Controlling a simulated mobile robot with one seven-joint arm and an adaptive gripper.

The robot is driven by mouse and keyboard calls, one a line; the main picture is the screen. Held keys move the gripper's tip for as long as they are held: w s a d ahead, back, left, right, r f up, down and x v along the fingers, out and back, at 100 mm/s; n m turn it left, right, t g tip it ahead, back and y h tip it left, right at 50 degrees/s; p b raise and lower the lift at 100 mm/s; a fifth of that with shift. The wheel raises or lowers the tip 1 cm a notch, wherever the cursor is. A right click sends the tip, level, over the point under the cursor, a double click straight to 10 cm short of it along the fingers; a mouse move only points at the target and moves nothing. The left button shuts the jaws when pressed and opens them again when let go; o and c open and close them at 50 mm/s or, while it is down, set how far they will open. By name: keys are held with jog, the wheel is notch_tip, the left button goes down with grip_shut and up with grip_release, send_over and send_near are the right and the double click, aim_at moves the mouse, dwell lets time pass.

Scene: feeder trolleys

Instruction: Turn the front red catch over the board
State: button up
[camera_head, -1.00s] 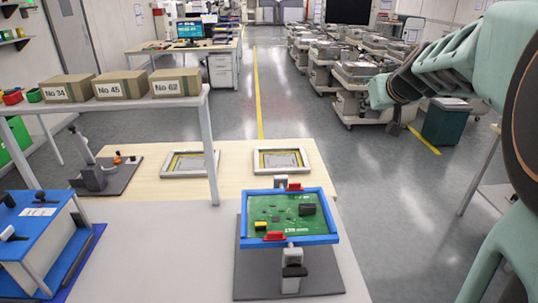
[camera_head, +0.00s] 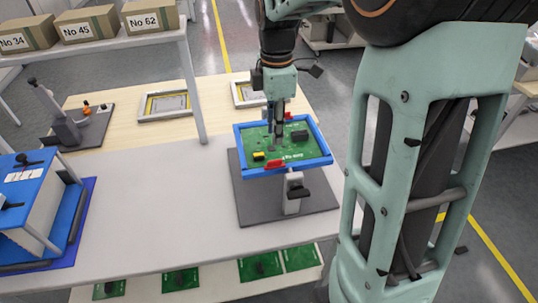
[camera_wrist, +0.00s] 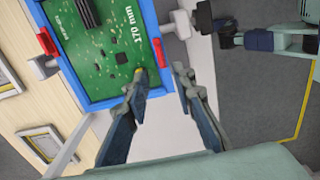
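A green circuit board (camera_head: 268,141) sits in a blue frame (camera_head: 316,163) on a stand. The front red catch (camera_head: 275,167) lies at the middle of the near rim, roughly along it; I cannot tell whether it overlaps the board. In the wrist view it shows as a red piece (camera_wrist: 158,52) at the frame's right rim. The rear red catch (camera_head: 290,116) is partly hidden by my gripper (camera_head: 273,143); it shows in the wrist view (camera_wrist: 46,41). My gripper points down above the board. In the wrist view my gripper (camera_wrist: 161,73) is open and empty, the front catch beyond its gap.
A clamp post with a black knob (camera_head: 298,190) stands in front of the frame on a dark base plate (camera_head: 247,211). A blue fixture (camera_head: 38,205) is at the left. A shelf with boxes (camera_head: 85,27) is at the back left. The white tabletop (camera_head: 165,205) between is clear.

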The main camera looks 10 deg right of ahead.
aim_at(275, 160)
notch_tip(275, 160, down, 10)
jog(key=shift+r, duration=0.1)
dwell(0.4)
grip_shut()
